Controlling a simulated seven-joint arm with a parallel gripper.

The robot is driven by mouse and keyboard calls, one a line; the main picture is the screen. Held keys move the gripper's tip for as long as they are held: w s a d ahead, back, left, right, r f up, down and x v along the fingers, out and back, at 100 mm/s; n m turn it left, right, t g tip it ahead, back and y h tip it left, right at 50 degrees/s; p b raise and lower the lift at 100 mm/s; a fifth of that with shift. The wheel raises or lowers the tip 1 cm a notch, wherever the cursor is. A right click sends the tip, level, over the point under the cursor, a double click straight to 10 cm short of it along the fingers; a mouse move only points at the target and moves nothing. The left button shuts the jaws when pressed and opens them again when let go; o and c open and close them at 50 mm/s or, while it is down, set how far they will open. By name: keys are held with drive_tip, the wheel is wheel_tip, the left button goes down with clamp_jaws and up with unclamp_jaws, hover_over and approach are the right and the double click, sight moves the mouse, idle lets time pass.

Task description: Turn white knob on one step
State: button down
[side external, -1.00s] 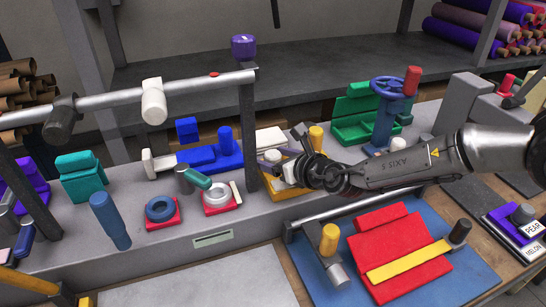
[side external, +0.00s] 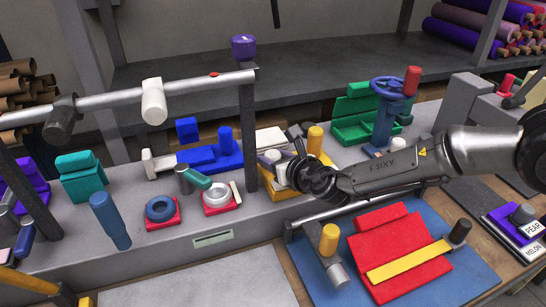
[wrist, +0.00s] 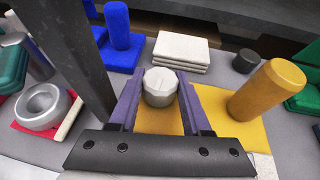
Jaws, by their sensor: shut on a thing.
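The white knob (wrist: 159,86) is a short, faceted upright cylinder on a yellow base (wrist: 214,105). In the wrist view it sits between the two purple fingers of my gripper (wrist: 160,95), which is shut on it. In the side view my gripper (side external: 281,166) reaches in from the right, and the knob (side external: 280,176) is partly hidden by the fingers and wrist. Any mark showing the knob's setting is too small to tell.
A yellow cylinder (wrist: 267,89) stands close right of the fingers. A grey post (wrist: 72,55) rises close on the left. A stack of white plates (wrist: 181,50) lies behind the knob. A blue cylinder (wrist: 117,25) stands beyond the post.

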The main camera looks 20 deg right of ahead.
drive_tip(key=shift+r+m+h, duration=0.15)
drive_tip(key=shift+m+h, duration=1.25)
drive_tip(key=shift+h, duration=0.2)
drive_tip(key=shift+c, duration=1.8)
unclamp_jaws()
